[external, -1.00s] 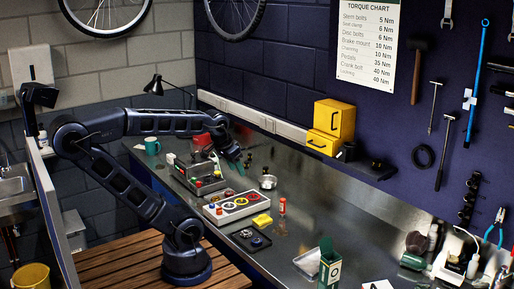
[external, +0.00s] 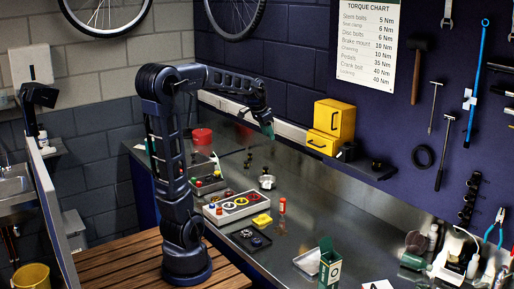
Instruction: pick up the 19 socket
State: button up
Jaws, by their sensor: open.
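Several small dark pieces that look like sockets (external: 248,161) stand on the steel bench behind the round metal bowl. They are too small to read, so I cannot tell which one is the 19 socket. My gripper (external: 269,133) is raised above the back of the bench, pointing down, apart from these pieces. It is open, and I see nothing held in it.
A metal bowl (external: 267,182), a grey tray with coloured rings (external: 236,207), a yellow block (external: 262,221) and a red-capped bottle (external: 282,206) stand nearby. A red container (external: 202,137) is at the back left. Yellow boxes (external: 331,128) stand by the wall.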

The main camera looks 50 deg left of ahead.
jog(key=w+a+f, duration=0.3)
jog(key=w+a, duration=0.6)
jog(key=a, duration=0.1)
jog(key=m+t+h, duration=0.2)
jog(key=m, duration=0.1)
send_near(250, 154)
jog(key=shift+n, duration=0.3)
jog(key=x, duration=0.5)
jog(key=shift+s+a+f, duration=0.2)
jog(key=shift+a+f, duration=0.1)
jog(key=shift+w+x, duration=0.2)
jog(key=shift+x, duration=2.45)
jog(key=shift+r, duration=0.2)
grip_shut()
jog(key=shift+r, duration=0.1)
